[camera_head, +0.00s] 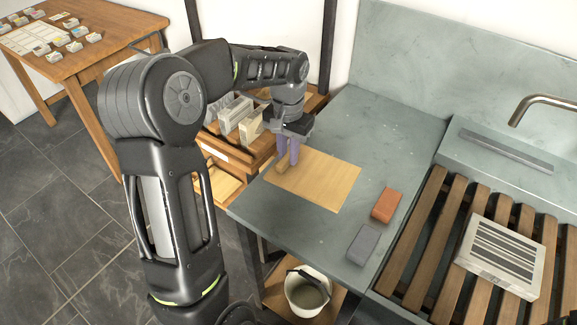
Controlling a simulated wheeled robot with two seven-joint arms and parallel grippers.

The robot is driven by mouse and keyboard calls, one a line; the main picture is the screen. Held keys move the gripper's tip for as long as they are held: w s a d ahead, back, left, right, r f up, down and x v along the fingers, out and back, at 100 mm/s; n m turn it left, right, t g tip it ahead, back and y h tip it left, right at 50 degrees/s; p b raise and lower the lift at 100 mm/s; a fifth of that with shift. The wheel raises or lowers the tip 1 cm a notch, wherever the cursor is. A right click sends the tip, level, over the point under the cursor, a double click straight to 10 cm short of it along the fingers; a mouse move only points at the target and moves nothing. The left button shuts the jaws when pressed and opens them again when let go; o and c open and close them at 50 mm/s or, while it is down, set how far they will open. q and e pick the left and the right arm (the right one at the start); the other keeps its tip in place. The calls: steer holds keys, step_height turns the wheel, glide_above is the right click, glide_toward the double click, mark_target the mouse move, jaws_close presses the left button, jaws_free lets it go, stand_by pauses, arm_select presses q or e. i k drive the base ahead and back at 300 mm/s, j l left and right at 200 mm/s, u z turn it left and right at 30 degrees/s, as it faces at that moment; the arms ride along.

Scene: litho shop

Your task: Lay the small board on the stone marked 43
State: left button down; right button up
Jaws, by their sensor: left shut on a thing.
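The small board (318,182) is a thin, light wooden rectangle over the grey counter. A small wooden block or handle (282,167) shows at its left side. My left gripper (287,161), with purple fingers, is shut at this handle; the fingers hide part of it. I cannot tell whether the board touches the counter or is slightly raised. A pale stone (468,262) with a dark striped print on top lies on the wooden slats at the right. I cannot read a 43 on it.
A red block (386,205) and a grey block (363,244) lie on the grey counter (375,125). Pale slabs (235,115) stand in a wooden rack behind my left arm. A bucket (307,292) stands below the counter.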

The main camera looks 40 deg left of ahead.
mark_target(504, 251)
steer(key=l+z, duration=0.2)
steer(key=l, duration=0.3)
steer(key=i+l+z, duration=0.2)
steer(key=l, duration=0.3)
steer(key=l+z, duration=0.2)
steer(key=l, duration=0.35)
steer(key=i, duration=0.1)
